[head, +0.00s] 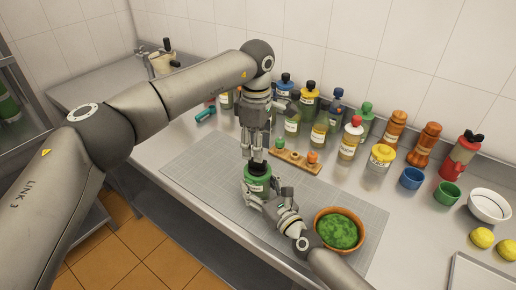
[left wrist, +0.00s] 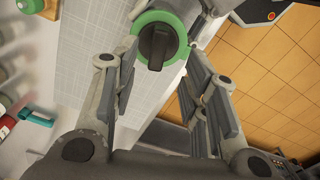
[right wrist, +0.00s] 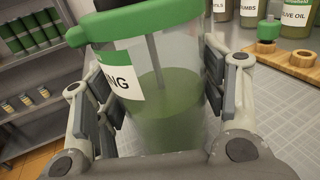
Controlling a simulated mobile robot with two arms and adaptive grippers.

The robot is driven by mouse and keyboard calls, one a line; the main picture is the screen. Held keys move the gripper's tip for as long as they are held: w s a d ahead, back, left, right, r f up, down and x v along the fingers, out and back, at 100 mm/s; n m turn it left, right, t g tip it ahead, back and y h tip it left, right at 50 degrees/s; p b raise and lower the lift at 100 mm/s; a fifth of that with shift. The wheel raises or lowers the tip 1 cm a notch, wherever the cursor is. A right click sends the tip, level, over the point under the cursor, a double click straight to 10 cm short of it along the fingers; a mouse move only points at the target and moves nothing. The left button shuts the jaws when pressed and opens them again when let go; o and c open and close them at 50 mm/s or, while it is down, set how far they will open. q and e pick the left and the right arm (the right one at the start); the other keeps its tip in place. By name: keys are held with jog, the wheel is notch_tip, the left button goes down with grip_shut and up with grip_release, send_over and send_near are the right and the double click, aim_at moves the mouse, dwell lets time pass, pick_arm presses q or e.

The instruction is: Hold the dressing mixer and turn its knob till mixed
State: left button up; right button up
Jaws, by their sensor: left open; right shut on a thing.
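The dressing mixer (head: 257,184) stands upright on the grey mat, a clear jar with a green lid and a black knob. In the right wrist view the jar (right wrist: 155,100) shows a white label ending in "NG", green liquid in its lower part and a rod inside. My right gripper (head: 262,200) is shut on the jar's side, and its fingers flank the jar. My left gripper (head: 257,160) points down from above and is open. In the left wrist view the knob (left wrist: 158,46) lies between its spread fingertips, with gaps on both sides.
A bowl of greens (head: 340,230) stands close right of my right gripper. A wooden rack (head: 293,160) with small shakers lies behind the mixer. Several bottles (head: 350,138) line the wall. Cups, a white bowl (head: 489,205) and lemons (head: 481,238) are at the right.

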jog(key=o, duration=1.2)
jog(key=v, duration=1.2)
jog(key=shift+s, duration=0.1)
jog(key=shift+a, duration=0.1)
